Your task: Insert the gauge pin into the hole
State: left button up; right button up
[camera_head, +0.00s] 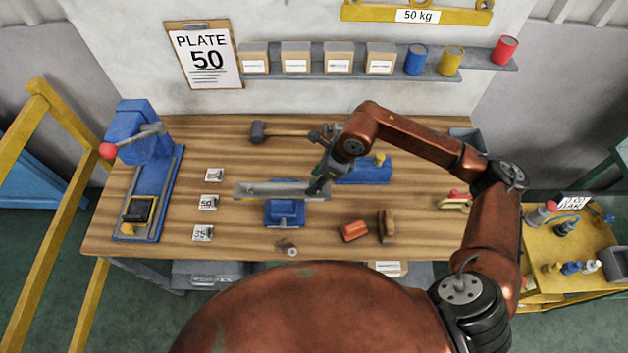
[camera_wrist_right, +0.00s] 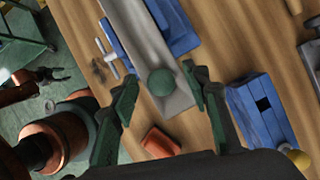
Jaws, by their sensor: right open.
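A grey channel rail (camera_head: 262,189) lies across a blue vise (camera_head: 284,213) at mid-table; the rail also shows in the wrist view (camera_wrist_right: 150,50). My right gripper (camera_head: 318,186) is over the rail's right end. In the wrist view it is open (camera_wrist_right: 160,84), its green fingers on either side of a round green knob (camera_wrist_right: 161,82) on the rail. The knob looks like the head of the gauge pin; its shank is hidden, and contact with the fingers cannot be told. I cannot make out the hole. A dark gripper, apparently my left (camera_wrist_right: 45,76), shows beyond the table; its jaws are unclear.
A blue block (camera_head: 366,173) with a yellow knob stands right of the rail. An orange block (camera_head: 353,231) and a brown brush (camera_head: 386,226) lie in front. A hammer (camera_head: 285,131) lies behind. A blue press (camera_head: 147,180) and small plates (camera_head: 208,202) are at left.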

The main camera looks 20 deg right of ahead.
jog(key=v, duration=1.1)
